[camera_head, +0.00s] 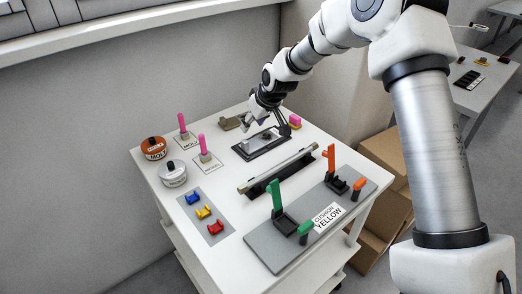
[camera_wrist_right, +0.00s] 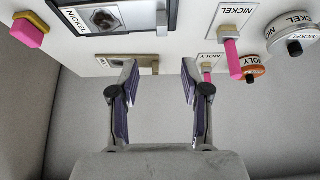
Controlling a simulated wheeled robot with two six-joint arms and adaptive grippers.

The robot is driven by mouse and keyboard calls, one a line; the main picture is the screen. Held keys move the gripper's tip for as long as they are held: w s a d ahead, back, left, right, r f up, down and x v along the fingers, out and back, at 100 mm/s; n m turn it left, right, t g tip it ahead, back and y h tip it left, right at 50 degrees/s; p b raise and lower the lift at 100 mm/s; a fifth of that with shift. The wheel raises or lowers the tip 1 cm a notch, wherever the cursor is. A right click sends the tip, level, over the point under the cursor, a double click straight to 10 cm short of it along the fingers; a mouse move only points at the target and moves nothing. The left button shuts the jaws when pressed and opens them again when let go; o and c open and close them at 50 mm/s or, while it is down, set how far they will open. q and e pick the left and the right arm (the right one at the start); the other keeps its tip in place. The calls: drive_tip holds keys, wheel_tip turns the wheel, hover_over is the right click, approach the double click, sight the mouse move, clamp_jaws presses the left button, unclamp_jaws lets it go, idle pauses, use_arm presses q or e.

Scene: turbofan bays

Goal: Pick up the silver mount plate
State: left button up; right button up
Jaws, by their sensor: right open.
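The silver mount plate (camera_head: 279,169) appears to be the long silver bar lying lengthwise on a black rack (camera_head: 268,186) in the middle of the white table. It is out of sight in the right wrist view. My right gripper (camera_head: 248,123) is at the far side of the table, behind the plate and apart from it. In the right wrist view my right gripper (camera_wrist_right: 160,72) has its fingers spread, with nothing between them. My left gripper is in neither view.
A black-framed tray (camera_head: 240,152) and a tan flat piece (camera_wrist_right: 146,65) lie near my right gripper. Pink-handled tools (camera_head: 202,144), pots (camera_head: 173,172), coloured saddles (camera_head: 204,212) and a grey fixture board (camera_head: 262,240) with green and orange levers surround the rack.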

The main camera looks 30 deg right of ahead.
sight(245, 141)
drive_tip(key=f+b, duration=0.1)
drive_tip(key=f, duration=0.1)
drive_tip(key=w+f, duration=0.1)
drive_tip(key=f, duration=0.1)
drive_tip(key=shift+a+b, duration=0.1)
drive_tip(key=shift+b, duration=0.25)
drive_tip(key=shift+w+f, duration=0.25)
drive_tip(key=shift+f, duration=0.25)
drive_tip(key=x, duration=0.6)
drive_tip(key=shift+a+r, duration=0.1)
drive_tip(key=shift+a, duration=0.1)
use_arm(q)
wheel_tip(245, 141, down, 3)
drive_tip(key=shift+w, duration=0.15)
use_arm(e)
drive_tip(key=shift+s+r, duration=0.1)
drive_tip(key=shift+r, duration=0.05)
drive_tip(key=shift+c, duration=0.4)
clamp_jaws()
